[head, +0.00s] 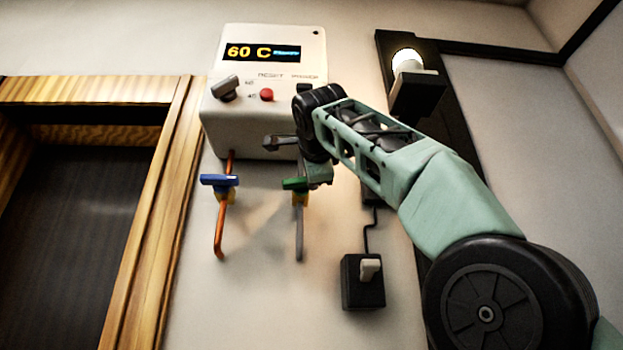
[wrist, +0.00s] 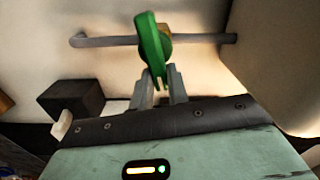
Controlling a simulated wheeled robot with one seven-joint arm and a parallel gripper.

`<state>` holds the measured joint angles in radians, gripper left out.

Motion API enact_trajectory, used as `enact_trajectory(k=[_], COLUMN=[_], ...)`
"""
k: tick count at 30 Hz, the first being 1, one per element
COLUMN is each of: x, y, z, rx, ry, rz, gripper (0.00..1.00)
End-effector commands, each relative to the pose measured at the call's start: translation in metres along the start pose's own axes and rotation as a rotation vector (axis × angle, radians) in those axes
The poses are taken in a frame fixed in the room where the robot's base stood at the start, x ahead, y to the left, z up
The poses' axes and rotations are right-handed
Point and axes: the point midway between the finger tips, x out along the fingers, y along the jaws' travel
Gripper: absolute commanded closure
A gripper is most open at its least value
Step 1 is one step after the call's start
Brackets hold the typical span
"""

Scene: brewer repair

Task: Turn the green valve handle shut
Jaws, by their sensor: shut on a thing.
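The green valve handle (head: 294,184) sits on a grey pipe (head: 299,240) below the white brewer box, right of the blue valve handle. In the wrist view the green handle (wrist: 153,50) stands across the grey pipe (wrist: 105,41), with its lower end between my fingers. My gripper (wrist: 162,86) is shut on that end. In the head view my arm comes in from the right, and my gripper (head: 318,176) is at the right side of the green handle, partly hidden by my wrist.
The blue valve handle (head: 219,181) on a copper pipe (head: 220,230) is close on the left. The brewer (head: 228,125) hangs above, its display reading 60 C. A black switch box (head: 362,284) is at lower right. A lit lamp (head: 406,62) is at upper right.

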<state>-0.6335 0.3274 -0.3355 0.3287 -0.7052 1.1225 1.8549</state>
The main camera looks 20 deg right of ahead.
Motion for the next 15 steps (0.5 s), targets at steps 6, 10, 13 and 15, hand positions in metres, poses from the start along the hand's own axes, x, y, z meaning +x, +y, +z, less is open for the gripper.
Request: enact_trajectory(k=[6, 10, 13, 15], x=[0.0004, 0.0004, 0.0002, 0.0001], y=[0.0047, 0.0058, 0.0061, 0.0061], z=[0.0, -0.0002, -0.0002, -0.0002], rx=[0.124, 0.17, 0.195, 0.205], ry=[0.002, 0.004, 0.003, 0.003], rz=[0.002, 0.003, 0.003, 0.003], gripper=[1.0, 1.0, 1.0, 1.0])
